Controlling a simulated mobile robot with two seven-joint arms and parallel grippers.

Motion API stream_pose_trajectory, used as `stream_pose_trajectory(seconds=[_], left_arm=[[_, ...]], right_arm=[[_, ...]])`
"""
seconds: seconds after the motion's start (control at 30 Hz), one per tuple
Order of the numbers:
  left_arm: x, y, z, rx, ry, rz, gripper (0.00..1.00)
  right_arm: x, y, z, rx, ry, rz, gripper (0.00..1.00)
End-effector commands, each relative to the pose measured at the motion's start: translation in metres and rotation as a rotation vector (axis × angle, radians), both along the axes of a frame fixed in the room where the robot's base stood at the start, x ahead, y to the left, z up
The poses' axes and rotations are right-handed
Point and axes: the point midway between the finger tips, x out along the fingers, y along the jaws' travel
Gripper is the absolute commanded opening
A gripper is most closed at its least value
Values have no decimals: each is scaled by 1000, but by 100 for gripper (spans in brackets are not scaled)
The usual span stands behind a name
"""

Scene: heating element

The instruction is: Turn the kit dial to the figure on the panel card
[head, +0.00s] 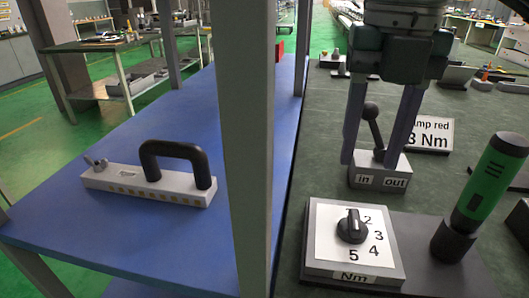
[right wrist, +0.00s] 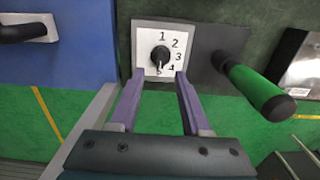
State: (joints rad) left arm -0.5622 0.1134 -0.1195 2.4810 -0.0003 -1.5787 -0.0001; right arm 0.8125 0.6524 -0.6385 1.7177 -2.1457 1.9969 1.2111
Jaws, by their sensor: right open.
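The kit dial is a black knob (head: 351,227) on a white plate (head: 325,248) with figures around it and "Nm" below. It also shows in the right wrist view (right wrist: 160,56). Its grip bar, with a pale mark, runs along the 1–5 line; I cannot tell which end points. The panel card (head: 431,134) reads "...mp red" and "3 Nm", its left edge hidden by a finger, so the figure may be cut off. My right gripper (head: 375,150) is open and empty, fingers apart, over the area behind the dial and not touching the knob. My left gripper is not in view.
A grey block with a lever, marked "in" and "out" (head: 379,179), stands behind the dial. A green-handled tool (head: 490,185) stands upright at the right. A grey post (head: 246,130) rises left of the dial. A black-handled fixture (head: 150,185) lies on the blue table (head: 75,225).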

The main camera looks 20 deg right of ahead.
Motion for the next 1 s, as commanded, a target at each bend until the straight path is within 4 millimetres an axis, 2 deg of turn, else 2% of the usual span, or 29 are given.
stream_pose_trajectory(seconds=[0.3, 0.5, 0.87, 1.0], left_arm=[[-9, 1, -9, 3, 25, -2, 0], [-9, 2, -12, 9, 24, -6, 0], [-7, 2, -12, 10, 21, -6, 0], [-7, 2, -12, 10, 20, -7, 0]], right_arm=[[-2, 1, -59, 4, 6, 4, 48], [-1, 2, -86, 5, 4, 5, 48], [-1, 1, -93, 4, 1, 6, 48], [-1, 2, -93, 5, 0, 6, 34]])
